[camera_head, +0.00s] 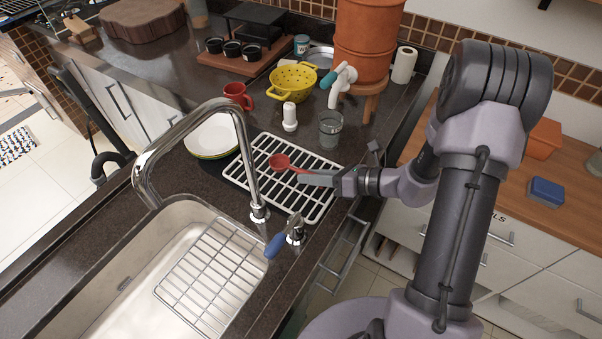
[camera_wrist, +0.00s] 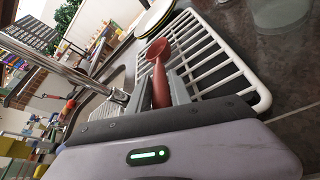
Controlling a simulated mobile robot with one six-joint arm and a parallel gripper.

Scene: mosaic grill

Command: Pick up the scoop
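The red scoop (camera_head: 279,161) is over the white wire drying rack (camera_head: 262,185) beside the sink, its bowl pointing left. In the wrist view the scoop (camera_wrist: 158,52) points away from me with its handle between my two fingers. My gripper (camera_head: 308,177) reaches in from the right above the rack. In the wrist view my gripper (camera_wrist: 160,92) has its fingers close against both sides of the handle, shut on it. I cannot tell whether the scoop touches the rack.
A glass (camera_head: 330,130), a white bottle (camera_head: 290,117), plates (camera_head: 212,137) and a yellow colander (camera_head: 293,80) surround the rack. The sink (camera_head: 130,280) is front left.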

